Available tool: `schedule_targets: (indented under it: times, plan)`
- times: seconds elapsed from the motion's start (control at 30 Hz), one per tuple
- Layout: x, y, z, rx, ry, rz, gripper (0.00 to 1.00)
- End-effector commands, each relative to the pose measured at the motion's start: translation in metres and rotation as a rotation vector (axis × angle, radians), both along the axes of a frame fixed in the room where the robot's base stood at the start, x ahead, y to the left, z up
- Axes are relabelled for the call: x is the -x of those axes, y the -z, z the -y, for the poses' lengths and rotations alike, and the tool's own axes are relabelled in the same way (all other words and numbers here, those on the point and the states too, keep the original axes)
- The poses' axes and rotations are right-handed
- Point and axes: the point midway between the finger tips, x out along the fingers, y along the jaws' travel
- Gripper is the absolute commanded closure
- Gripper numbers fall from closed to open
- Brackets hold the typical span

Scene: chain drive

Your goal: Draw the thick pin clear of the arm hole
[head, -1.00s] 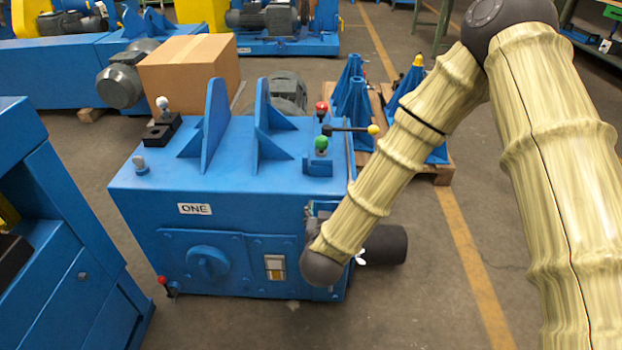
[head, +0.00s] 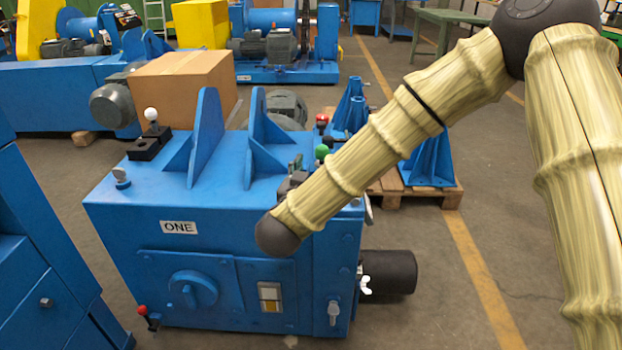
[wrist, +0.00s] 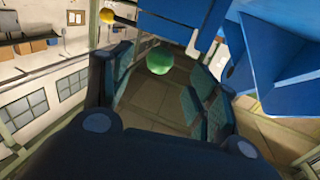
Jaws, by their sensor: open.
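A green ball knob (head: 321,152) stands at the right end of the blue machine (head: 220,275) marked ONE. In the wrist view the green ball (wrist: 160,60) lies between and beyond my gripper's fingers, with no visible contact. My gripper (wrist: 163,85) is open and empty; in the head view it is partly hidden behind my forearm, over the machine's right top. A red knob (head: 322,119) stands just behind the green one. A yellow-ended black lever (wrist: 115,17) shows at upper left of the wrist view. I cannot tell which knob tops the thick pin; its shaft and the arm hole are hidden.
Two upright blue brackets (head: 207,135) rise from the machine top, left of my gripper. A white-ball pin (head: 151,116) stands in a black block at the back left. A cardboard box (head: 185,85) is behind. A dark cylinder (head: 389,272) sticks out at lower right.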

Motion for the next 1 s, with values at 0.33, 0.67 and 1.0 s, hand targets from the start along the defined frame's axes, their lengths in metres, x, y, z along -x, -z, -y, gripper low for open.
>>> schedule_targets:
  times: [0.33, 0.67, 1.0]
  plan:
    - [-0.05, 0.002, 0.014, -0.002, 0.001, 0.001, 0.41]
    - [-0.075, 0.001, 0.019, -0.002, -0.001, 0.0, 0.41]
    - [-0.076, 0.001, 0.02, -0.001, -0.002, -0.001, 0.46]
